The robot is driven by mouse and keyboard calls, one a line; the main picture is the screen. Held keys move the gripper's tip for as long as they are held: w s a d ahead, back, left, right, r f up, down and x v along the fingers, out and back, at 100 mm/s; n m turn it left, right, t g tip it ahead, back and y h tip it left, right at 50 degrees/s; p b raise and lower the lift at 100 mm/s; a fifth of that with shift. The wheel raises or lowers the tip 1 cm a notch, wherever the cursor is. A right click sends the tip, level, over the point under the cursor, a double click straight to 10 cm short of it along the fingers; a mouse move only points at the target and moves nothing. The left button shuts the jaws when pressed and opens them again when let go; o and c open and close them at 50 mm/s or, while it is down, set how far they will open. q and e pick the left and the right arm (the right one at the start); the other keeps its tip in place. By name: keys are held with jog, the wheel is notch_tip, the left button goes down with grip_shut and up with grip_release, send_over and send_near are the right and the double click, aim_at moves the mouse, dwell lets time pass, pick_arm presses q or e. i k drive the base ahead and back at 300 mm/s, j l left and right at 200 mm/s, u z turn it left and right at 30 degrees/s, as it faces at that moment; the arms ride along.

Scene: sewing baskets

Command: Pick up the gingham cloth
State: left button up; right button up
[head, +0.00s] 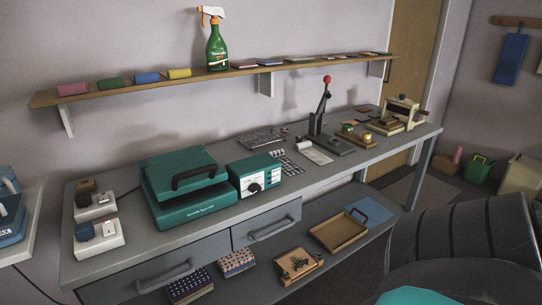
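I cannot clearly make out a gingham cloth in the head view. A red-and-white patterned folded item or box (236,262) lies on the lower shelf under the workbench. Its pattern is too small to tell whether it is gingham. A navy dotted item (190,287) lies to its left, near the bottom edge of the view. Neither of my grippers is in view.
The grey workbench (222,212) carries a green press (185,185), a green control box and a lever tool. The lower shelf also holds a wooden tray (338,231) and a small wooden box (299,264). A large dark ribbed shape (460,240) blocks the lower right.

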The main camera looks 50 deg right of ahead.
aim_at(290, 168)
jog(key=l+u, duration=0.1)
jog(key=l, duration=0.35)
jog(key=k+l+u, duration=0.1)
jog(key=l, duration=0.4)
jog(key=k+l+u, duration=0.1)
jog(key=l, duration=0.35)
jog(key=k+l+u, duration=0.1)
jog(key=l, duration=0.35)
jog(key=k, duration=0.1)
